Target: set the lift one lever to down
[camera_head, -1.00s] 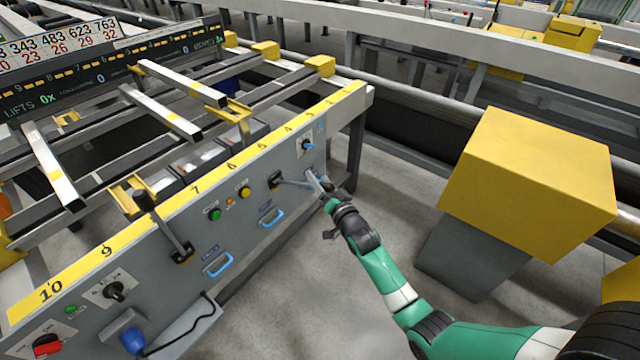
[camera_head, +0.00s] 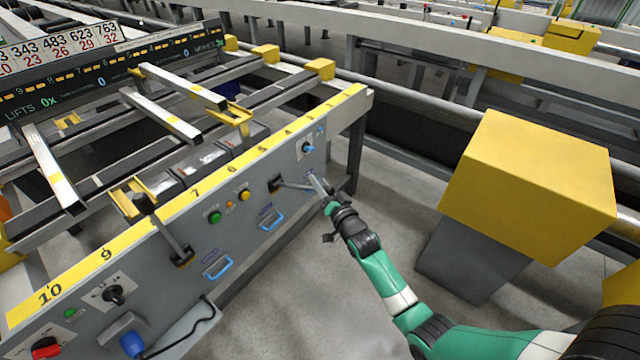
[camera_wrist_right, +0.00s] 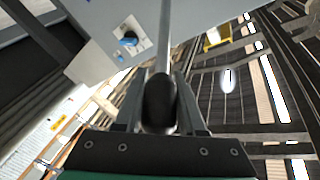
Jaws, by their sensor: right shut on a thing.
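The grey front panel (camera_head: 140,262) of the runout table carries two levers. One lever (camera_head: 295,185) sticks out from a black slot, roughly level, toward my right gripper. My right gripper (camera_head: 322,186) is shut on its end. In the right wrist view its black knob (camera_wrist_right: 160,102) sits between the two fingers (camera_wrist_right: 160,108), with the thin shaft (camera_wrist_right: 163,40) running up to the panel. The other lever (camera_head: 168,228) stands tilted upward with a black knob, untouched. The labels are too small to read, so I cannot tell by text which is lift one. My left gripper is not in view.
Blue handles (camera_head: 217,266), green and yellow buttons (camera_head: 244,195) and a blue rotary knob (camera_head: 308,148) are on the panel. A yellow box on a grey stand (camera_head: 530,180) is right of my right arm. The floor between is clear.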

